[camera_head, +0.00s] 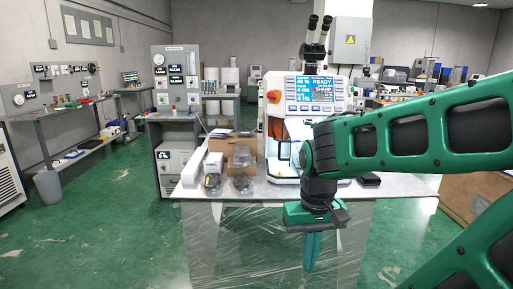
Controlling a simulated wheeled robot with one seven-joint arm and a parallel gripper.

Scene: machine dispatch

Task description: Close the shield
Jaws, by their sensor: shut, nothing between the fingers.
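A white machine (274,86) with binocular eyepieces on top and a lit display (314,89) stands on the grey-white bench. The display reads READY. Its lit front opening shows below the display. Dark panels with an orange tint (284,149) show at the opening's left side; they may be the shield, but I cannot tell its exact position. My arm hides the right part of the opening. My gripper (312,268) hangs fingers down in front of the bench's front edge, apart from the machine. Its fingers are together and empty.
Cardboard boxes (241,155), a white box (190,172) and dark wrapped items (240,182) sit on the bench left of the machine. Clear plastic wrap (220,240) covers the bench front. A grey instrument rack (175,165) stands behind left.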

